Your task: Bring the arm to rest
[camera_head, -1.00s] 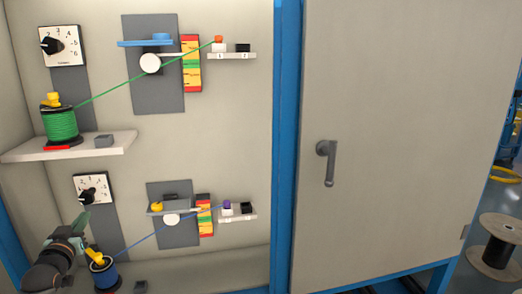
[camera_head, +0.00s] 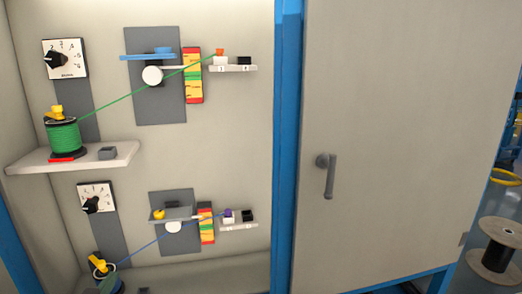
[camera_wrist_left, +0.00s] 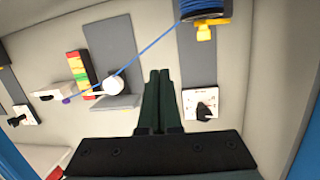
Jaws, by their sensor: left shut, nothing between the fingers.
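My left gripper (camera_wrist_left: 159,75) is shut and empty in the wrist view, its two dark green fingers side by side in front of the cabinet wall. In the head view only a dark green piece, probably this gripper, shows at the bottom left, over the blue spool. The blue spool (camera_wrist_left: 205,12) with its yellow clip shows at the top of the wrist view. Its blue cable (camera_wrist_left: 150,52) runs past a white roller (camera_wrist_left: 113,86) to a purple connector (camera_head: 228,213). The right gripper is not in view.
The upper shelf (camera_head: 110,157) carries a green spool (camera_head: 65,136), its cable running to an orange connector (camera_head: 219,52). Two dials (camera_head: 65,58) (camera_head: 97,197) sit on the wall. A closed cabinet door (camera_head: 400,140) with a handle (camera_head: 328,174) is at the right.

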